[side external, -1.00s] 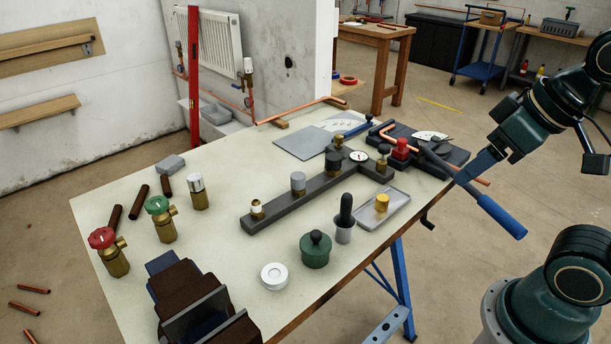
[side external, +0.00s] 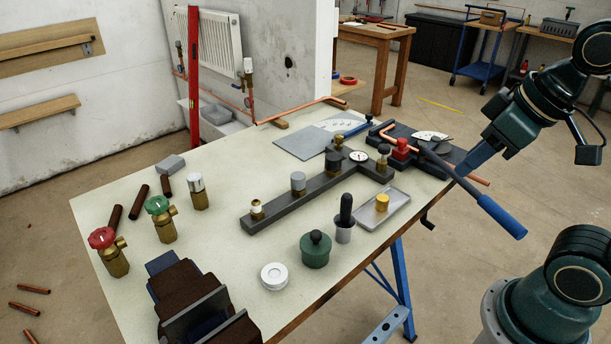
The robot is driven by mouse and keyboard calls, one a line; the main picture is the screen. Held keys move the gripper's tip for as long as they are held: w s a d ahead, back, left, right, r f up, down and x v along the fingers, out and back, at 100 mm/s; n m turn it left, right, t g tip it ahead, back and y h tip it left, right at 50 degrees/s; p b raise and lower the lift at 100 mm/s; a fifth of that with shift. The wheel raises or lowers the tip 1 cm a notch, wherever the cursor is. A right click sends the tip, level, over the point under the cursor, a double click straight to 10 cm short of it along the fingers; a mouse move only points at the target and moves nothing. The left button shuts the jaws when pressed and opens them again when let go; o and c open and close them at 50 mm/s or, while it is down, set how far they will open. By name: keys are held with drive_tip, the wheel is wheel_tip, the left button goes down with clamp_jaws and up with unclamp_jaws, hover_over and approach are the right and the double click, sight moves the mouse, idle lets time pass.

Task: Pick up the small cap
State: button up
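A small yellow brass cap (side external: 382,202) stands upright in the shallow grey tray (side external: 366,218) near the right edge of the bench. My gripper (side external: 474,168) is at the right, above and right of the tray, overlapping the pipe bender in the picture. It is apart from the brass cap. Its fingers are seen edge-on, so their opening is unclear.
A pipe bender with a blue handle (side external: 502,216) stands behind the tray. Valves and a vise (side external: 190,300) fill the left side.

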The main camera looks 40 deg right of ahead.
drive_tip(key=w+d+f+n+g, duration=0.2)
drive_tip(key=w+d+n+g, duration=0.1)
drive_tip(key=w+n, duration=0.55)
drive_tip(key=n+g, duration=0.2)
drive_tip(key=n, duration=0.4)
hover_over(382, 197)
wheel_tip(382, 197, down, 9)
drive_tip(key=shift+d, duration=0.1)
drive_tip(key=shift+f, duration=4.3)
drive_tip(key=shift+f, duration=0.1)
drive_tip(key=shift+s+f, duration=0.1)
drive_tip(key=shift+f, duration=2.35)
